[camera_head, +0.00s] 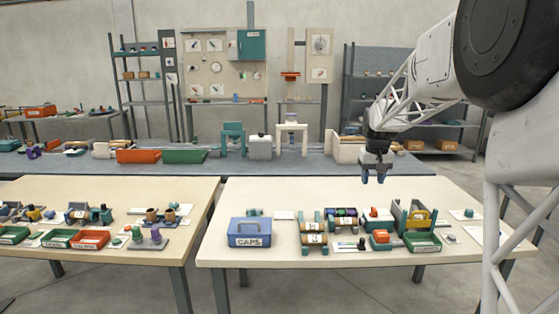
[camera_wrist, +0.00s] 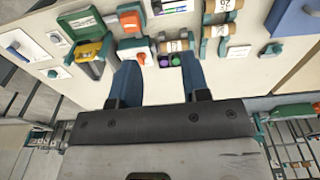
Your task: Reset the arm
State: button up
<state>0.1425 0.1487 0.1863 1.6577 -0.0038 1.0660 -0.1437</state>
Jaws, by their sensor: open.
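My gripper (camera_head: 374,178) hangs in the air above the back edge of the right-hand table (camera_head: 285,255), fingers pointing down. In the wrist view its two blue fingers (camera_wrist: 160,78) are apart, with nothing held between them. Beyond the fingertips lie an orange-topped part (camera_wrist: 133,21) and a holder with purple and green round pieces (camera_wrist: 170,60), on the table and clear of the fingers. My white arm comes in from the upper right of the head view.
On the right table stand a blue CAPS box (camera_head: 249,233), brown rolls in teal stands (camera_head: 314,239), a green tray (camera_head: 422,243) and a yellow-handled part (camera_head: 418,217). A left table (camera_head: 110,262) holds more trays. A grey bench (camera_head: 215,165) runs behind. The air around my gripper looks clear.

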jog(key=s+a+r, duration=0.2)
jog(key=s+a, duration=0.2)
jog(key=s, duration=0.8)
jog(key=s+a+r, duration=0.2)
jog(key=s+a, duration=0.1)
jog(key=s, duration=0.9)
jog(key=s+a+f, duration=0.2)
jog(key=s+f, duration=0.1)
jog(key=s, duration=1)
jog(key=s+a+f+t, duration=0.1)
jog(key=s+f, duration=0.3)
jog(key=s, duration=0.9)
jog(key=shift+s+a+f+t, duration=0.3)
jog(key=shift+s+a, duration=0.1)
jog(key=shift+a, duration=0.2)
